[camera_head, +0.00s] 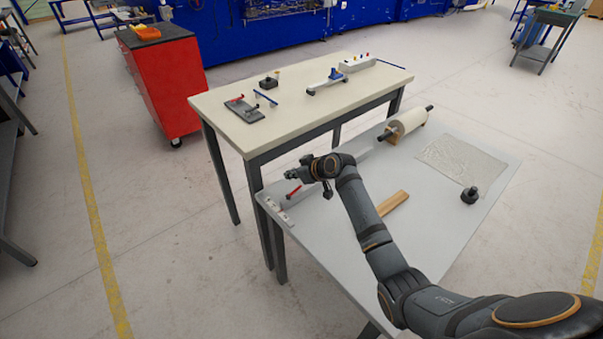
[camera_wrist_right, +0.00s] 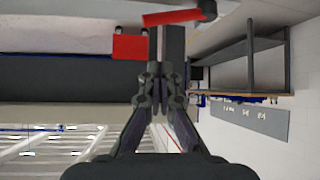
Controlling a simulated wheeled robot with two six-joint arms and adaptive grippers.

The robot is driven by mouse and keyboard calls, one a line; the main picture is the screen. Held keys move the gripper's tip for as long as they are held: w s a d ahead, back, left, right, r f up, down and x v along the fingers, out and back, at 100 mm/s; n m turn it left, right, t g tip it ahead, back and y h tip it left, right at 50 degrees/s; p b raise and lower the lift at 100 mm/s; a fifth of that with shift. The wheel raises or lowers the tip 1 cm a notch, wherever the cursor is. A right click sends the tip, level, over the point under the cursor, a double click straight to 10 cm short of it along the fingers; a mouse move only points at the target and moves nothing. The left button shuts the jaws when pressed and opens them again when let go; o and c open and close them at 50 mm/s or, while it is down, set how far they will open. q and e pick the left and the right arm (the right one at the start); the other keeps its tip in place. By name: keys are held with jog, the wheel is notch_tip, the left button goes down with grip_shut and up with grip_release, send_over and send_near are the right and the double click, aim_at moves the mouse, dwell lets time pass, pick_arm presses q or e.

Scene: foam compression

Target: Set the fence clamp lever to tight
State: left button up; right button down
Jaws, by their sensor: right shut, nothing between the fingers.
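The fence clamp lever (camera_head: 293,192) is a small red handle at the near left end of the low grey table. In the right wrist view a red lever (camera_wrist_right: 172,18) lies across the top, with a dark pivot at its right end. My right gripper (camera_head: 291,175) is just beyond the lever in the head view. Its fingers (camera_wrist_right: 157,72) are shut and empty, and a gap shows between them and the lever in the wrist view. I cannot tell from the pictures which lever setting is tight. My left gripper is not in view.
A white roll (camera_head: 406,123), a clear sheet (camera_head: 460,160), a black knob-like weight (camera_head: 470,195) and a wooden strip (camera_head: 392,203) lie on the grey table (camera_head: 350,262). A taller cream table (camera_head: 228,108) with fixtures stands behind. A red cabinet (camera_head: 165,85) stands at the back left.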

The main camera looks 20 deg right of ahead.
aim_at(299, 189)
jog(key=shift+s+d+f+p, duration=0.35)
jog(key=shift+s+f, duration=0.25)
jog(key=shift+s, duration=0.1)
jog(key=shift+s+d+f+p, duration=0.2)
jog(key=shift+s+d+f, duration=0.15)
jog(key=shift+s+f, duration=0.3)
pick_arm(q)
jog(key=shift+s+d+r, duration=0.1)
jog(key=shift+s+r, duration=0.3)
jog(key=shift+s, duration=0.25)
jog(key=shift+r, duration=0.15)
